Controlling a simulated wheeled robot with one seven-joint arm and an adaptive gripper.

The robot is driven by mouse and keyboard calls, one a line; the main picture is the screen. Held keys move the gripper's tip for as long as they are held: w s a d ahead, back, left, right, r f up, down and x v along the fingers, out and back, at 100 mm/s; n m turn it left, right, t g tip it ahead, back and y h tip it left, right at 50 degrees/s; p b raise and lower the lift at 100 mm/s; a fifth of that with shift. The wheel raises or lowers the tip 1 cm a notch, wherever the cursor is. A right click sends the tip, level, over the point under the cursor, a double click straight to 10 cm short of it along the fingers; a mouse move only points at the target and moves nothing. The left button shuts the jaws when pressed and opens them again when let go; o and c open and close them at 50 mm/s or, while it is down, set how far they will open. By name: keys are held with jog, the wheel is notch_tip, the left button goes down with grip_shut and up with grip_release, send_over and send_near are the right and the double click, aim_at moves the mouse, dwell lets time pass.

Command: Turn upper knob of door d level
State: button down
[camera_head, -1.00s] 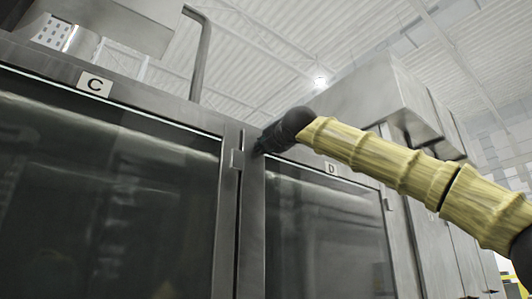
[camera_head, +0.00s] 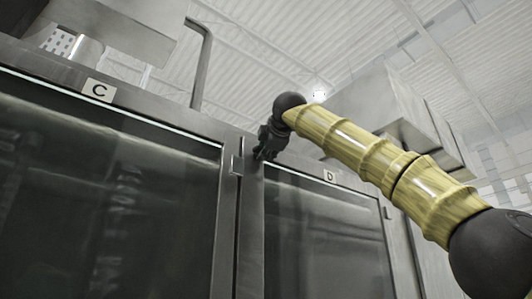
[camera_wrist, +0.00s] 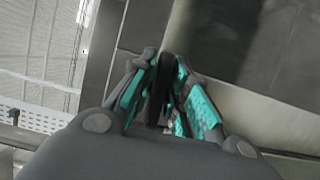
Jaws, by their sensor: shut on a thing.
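Door D (camera_head: 325,235) is the glass-fronted door on the right in the head view, with a "D" label (camera_head: 330,176) at its top. My gripper (camera_head: 262,154) is at the upper left corner of this door's frame. In the wrist view my gripper (camera_wrist: 160,110) has its teal-padded fingers closed on either side of a dark, narrow upright piece, the upper knob (camera_wrist: 161,80). The knob stands roughly upright in that picture. In the head view the gripper hides the knob. The wrist view also shows the dark door surface (camera_wrist: 235,40) behind it.
Door C (camera_head: 105,200) with its "C" label (camera_head: 99,90) is to the left, with a small hinge (camera_head: 237,165) by the post between the doors. A metal pipe (camera_head: 203,65) rises above, and a metal housing (camera_head: 375,105) stands behind my arm.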

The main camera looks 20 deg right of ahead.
dwell(0.4)
jog(key=c, duration=1.5)
grip_release()
jog(key=shift+d, duration=0.15)
jog(key=shift+s, duration=0.1)
jog(key=shift+s, duration=0.25)
jog(key=s, duration=1.1)
jog(key=shift+s+a, duration=0.15)
jog(key=shift+a, duration=0.15)
